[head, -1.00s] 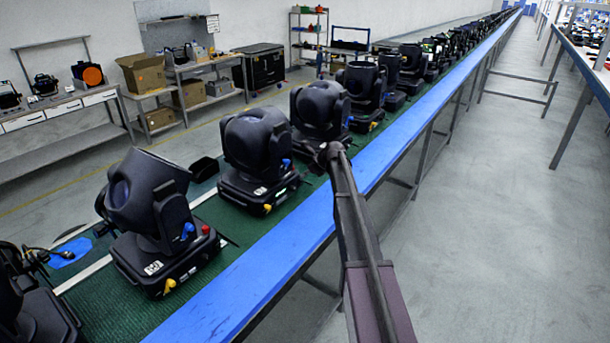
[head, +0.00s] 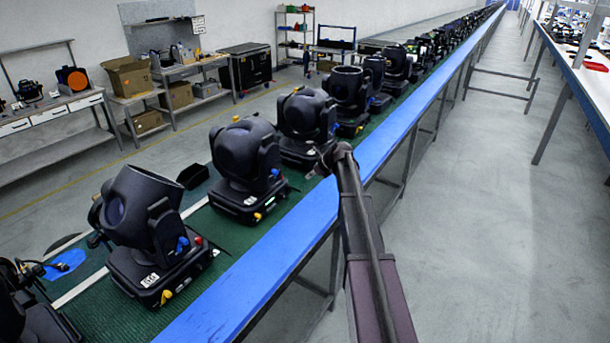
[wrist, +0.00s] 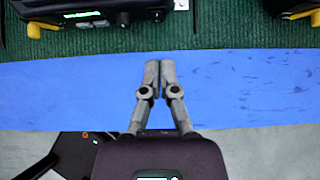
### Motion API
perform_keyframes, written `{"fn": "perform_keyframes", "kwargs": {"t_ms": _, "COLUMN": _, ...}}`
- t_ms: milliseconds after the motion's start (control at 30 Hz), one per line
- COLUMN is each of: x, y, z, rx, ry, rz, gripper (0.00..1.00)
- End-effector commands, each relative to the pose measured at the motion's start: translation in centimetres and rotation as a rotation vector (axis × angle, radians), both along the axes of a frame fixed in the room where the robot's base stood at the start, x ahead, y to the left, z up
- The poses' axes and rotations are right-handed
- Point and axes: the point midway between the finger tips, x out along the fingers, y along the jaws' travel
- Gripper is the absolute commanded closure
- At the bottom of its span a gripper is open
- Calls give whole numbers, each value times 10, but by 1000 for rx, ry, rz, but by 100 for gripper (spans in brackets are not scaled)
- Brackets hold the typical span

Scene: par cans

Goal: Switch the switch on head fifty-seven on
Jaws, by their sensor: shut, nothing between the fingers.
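A row of black moving heads stands on the green belt (head: 100,310). A nearer head (head: 140,235) shows a white label, a red knob, blue knobs and a yellow lever. Another head (head: 245,165) and a further one (head: 307,125) stand behind it along the row. I cannot read which is fifty-seven. In the wrist view, a base with a lit green display and a yellow lever (wrist: 42,27) is at the upper left, and another base (wrist: 290,8) is at the upper right. My gripper (wrist: 160,64) is shut and empty above the blue rail, short of the bases.
The blue rail (head: 260,285) runs along the belt's near side. A small black tray (head: 193,176) lies on the belt between two heads. Benches with boxes (head: 128,75) stand at the left wall. The grey aisle floor (head: 480,220) is clear at right.

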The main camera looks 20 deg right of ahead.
Motion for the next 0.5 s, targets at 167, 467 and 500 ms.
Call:
{"fn": "perform_keyframes", "kwargs": {"t_ms": 167, "x": -9, "y": -6, "z": 17, "rx": 0, "ry": 0, "rz": 0, "gripper": 100}}
{"fn": "perform_keyframes", "kwargs": {"t_ms": 467, "x": -14, "y": -10, "z": 24, "rx": -1, "ry": 0, "rz": 1, "gripper": 100}}
{"fn": "perform_keyframes", "kwargs": {"t_ms": 500, "x": -14, "y": -10, "z": 24, "rx": 0, "ry": 0, "rz": 1, "gripper": 100}}
